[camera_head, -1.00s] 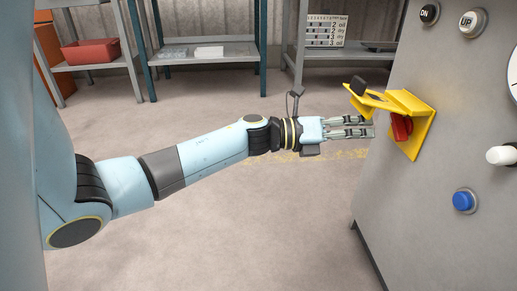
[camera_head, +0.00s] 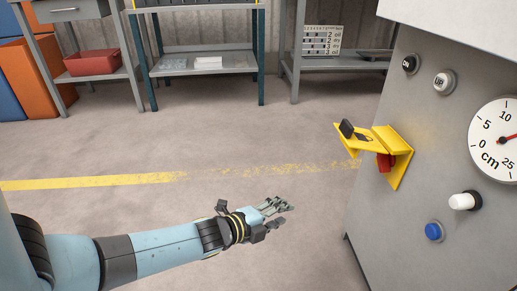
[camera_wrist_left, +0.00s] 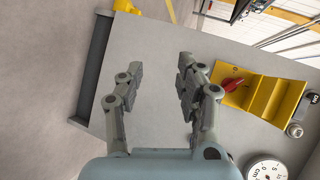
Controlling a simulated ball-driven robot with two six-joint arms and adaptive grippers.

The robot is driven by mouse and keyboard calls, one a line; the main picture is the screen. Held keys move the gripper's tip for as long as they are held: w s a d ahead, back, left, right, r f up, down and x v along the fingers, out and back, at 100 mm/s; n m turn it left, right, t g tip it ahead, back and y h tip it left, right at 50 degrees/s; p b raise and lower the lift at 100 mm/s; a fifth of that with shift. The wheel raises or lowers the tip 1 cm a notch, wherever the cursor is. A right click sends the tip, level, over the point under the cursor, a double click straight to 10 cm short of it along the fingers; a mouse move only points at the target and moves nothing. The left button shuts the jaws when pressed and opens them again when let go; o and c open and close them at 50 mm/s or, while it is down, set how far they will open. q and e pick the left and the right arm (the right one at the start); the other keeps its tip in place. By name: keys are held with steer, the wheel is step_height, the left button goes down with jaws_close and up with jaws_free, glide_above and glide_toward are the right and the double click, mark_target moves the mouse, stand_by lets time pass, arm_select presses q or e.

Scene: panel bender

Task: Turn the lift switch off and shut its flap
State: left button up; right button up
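The red switch (camera_head: 386,162) sits on a yellow plate on the grey machine panel at the right. Its yellow flap (camera_head: 352,139) is raised and sticks out from the panel above the switch, with a black tab at its outer end. The red switch (camera_wrist_left: 232,84) and the yellow flap (camera_wrist_left: 284,99) also show at the right in the left wrist view. I cannot tell the switch's setting. My left gripper (camera_head: 284,213) is left of the panel and lower than the switch, apart from both. Its fingers (camera_wrist_left: 155,85) are spread and empty. My right gripper is not in view.
The panel also carries an ON button (camera_head: 410,64), an UP button (camera_head: 444,82), a white knob (camera_head: 463,201), a blue button (camera_head: 434,232) and a cm dial (camera_head: 497,142). Shelves (camera_head: 205,65) stand at the back. The floor between is clear.

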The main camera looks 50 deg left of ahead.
arm_select(q)
steer(key=s+f+n+g+y+p, duration=0.1)
steer(key=s+f+n+g+p, duration=0.1)
steer(key=s+f, duration=0.3)
steer(key=s+n, duration=0.1)
steer(key=s, duration=0.1)
steer(key=shift+s+d+n+y, duration=0.3)
steer(key=shift+n, duration=0.1)
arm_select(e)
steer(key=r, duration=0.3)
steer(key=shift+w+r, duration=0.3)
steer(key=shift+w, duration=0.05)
arm_select(q)
steer(key=shift+r, duration=0.1)
